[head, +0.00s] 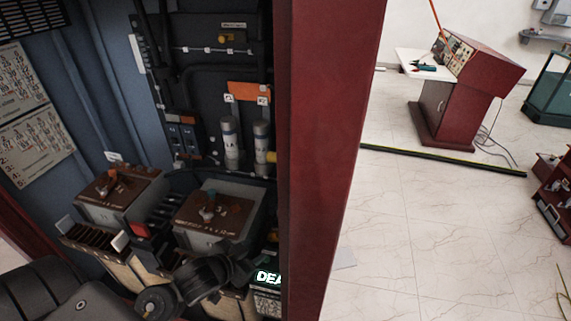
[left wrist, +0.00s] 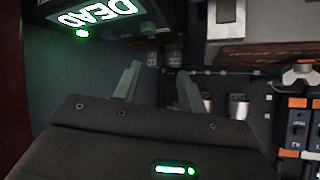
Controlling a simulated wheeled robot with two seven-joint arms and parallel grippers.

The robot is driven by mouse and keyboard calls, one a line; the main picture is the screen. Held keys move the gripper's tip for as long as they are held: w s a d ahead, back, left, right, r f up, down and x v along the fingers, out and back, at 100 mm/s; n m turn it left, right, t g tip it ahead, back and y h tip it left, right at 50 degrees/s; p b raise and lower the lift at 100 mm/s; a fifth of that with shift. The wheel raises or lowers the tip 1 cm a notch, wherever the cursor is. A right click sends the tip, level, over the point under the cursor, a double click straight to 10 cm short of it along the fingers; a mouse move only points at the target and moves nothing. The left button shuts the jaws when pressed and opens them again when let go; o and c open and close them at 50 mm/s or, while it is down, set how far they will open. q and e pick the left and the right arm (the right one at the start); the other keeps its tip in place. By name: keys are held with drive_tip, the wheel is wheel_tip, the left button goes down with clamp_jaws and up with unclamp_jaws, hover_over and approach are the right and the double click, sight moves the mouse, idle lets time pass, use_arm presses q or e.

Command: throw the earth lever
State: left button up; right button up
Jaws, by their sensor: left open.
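I cannot tell for sure which part is the earth lever. Inside the cabinet, two grey boxes with brown tops carry small levers: the left box (head: 120,195) has an orange-red one and the right box (head: 218,212) has a teal and an orange one. My left gripper (left wrist: 160,88) is open and empty, its two pale fingers pointing into the cabinet's lower part. In the head view my dark left arm covers the area below the boxes, and its fingertips are hard to make out. A lit DEAD display (head: 268,278) is beside it and also shows in the left wrist view (left wrist: 100,12).
A red cabinet post (head: 325,130) stands right of the opening. White fuses (head: 230,140), an orange plate (head: 248,91) and dark cables fill the back. In the left wrist view, an orange-and-grey knob (left wrist: 300,74) is at right. A red console (head: 455,100) stands on open floor beyond.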

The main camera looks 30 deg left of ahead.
use_arm(q)
drive_tip(key=w+r+m+t+h, duration=0.2)
drive_tip(key=w+r+m+h, duration=0.15)
drive_tip(key=r, duration=0.45)
drive_tip(key=w+r+m+t+h, duration=0.1)
drive_tip(key=w+r+m+h, duration=0.2)
drive_tip(key=w+r+h, duration=0.35)
drive_tip(key=s+a+r+m+g+h, duration=0.1)
drive_tip(key=s+r+m+g+h, duration=0.25)
drive_tip(key=r, duration=0.55)
drive_tip(key=m+g+h, duration=0.3)
drive_tip(key=m+g, duration=0.1)
drive_tip(key=g, duration=0.2)
approach(278, 153)
drive_tip(key=f, duration=0.1)
drive_tip(key=shift+g, duration=0.25)
drive_tip(key=p+x, duration=0.4)
drive_tip(key=x, duration=0.6)
drive_tip(key=shift+w, duration=0.15)
drive_tip(key=shift+w+d, duration=0.2)
drive_tip(key=shift+d, duration=0.4)
drive_tip(key=shift+f, duration=0.1)
drive_tip(key=shift+c, duration=0.3)
